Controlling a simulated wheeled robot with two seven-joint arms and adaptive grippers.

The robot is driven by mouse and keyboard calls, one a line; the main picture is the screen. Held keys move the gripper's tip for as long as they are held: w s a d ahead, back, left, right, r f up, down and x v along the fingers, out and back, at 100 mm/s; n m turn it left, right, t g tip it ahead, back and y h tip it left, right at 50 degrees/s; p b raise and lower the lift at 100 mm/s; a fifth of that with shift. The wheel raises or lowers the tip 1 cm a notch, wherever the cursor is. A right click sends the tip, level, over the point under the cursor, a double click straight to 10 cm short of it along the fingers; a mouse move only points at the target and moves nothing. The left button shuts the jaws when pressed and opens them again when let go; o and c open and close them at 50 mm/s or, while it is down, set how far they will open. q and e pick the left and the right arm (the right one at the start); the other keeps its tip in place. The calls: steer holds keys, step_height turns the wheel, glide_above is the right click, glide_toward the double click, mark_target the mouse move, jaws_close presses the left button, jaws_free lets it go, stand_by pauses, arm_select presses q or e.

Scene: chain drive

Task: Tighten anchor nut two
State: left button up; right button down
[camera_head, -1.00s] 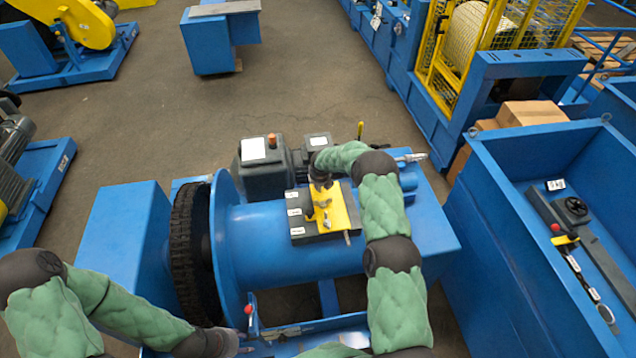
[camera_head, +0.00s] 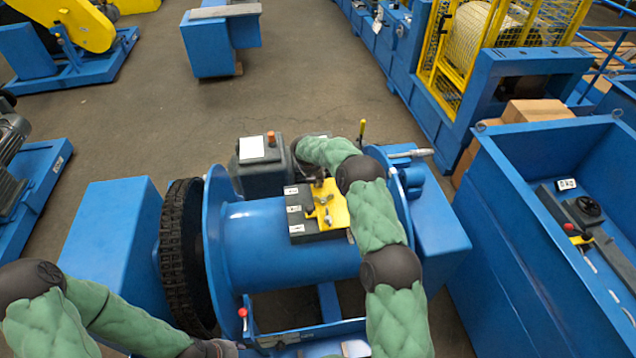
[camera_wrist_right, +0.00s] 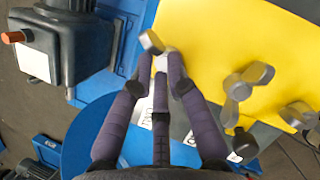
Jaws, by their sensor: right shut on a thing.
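A yellow plate (camera_head: 331,212) lies on the dark block (camera_head: 302,222) on top of the blue drum. It fills the upper right of the right wrist view (camera_wrist_right: 215,40). A grey metal wing nut (camera_wrist_right: 152,42) is at the plate's edge between my right gripper's fingertips. My right gripper (camera_wrist_right: 162,60) is shut on it; the fingers hide part of it. Two more wing nuts, a middle one (camera_wrist_right: 238,88) and an end one (camera_wrist_right: 298,116), stand free on the plate. In the head view my right gripper (camera_head: 318,180) is small and partly hidden. My left gripper (camera_head: 228,348) is low in the picture, its fingers unclear.
The blue drum (camera_head: 265,245) has a dark chain ring (camera_head: 180,255) on its left. A dark motor box (camera_head: 260,165) stands behind the block. A red-knobbed lever (camera_head: 243,313) is near my left gripper. A blue bin (camera_head: 530,210) stands on the right.

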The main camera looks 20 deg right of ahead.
steer(key=m, duration=0.1)
steer(key=m+g+b, duration=0.1)
steer(key=m, duration=0.1)
steer(key=m+b, duration=0.1)
steer(key=shift+w+d+h, duration=0.15)
steer(key=shift+w+h, duration=0.15)
steer(key=shift+h, duration=0.1)
steer(key=shift+r+m+g+b, duration=0.15)
steer(key=shift+m+g+b, duration=0.75)
steer(key=shift+m, duration=0.8)
steer(key=shift+d+r, duration=0.1)
steer(key=shift+d, duration=0.05)
steer(key=c, duration=1.2)
jaws_free()
steer(key=v, duration=1.1)
steer(key=shift+a+r, duration=0.3)
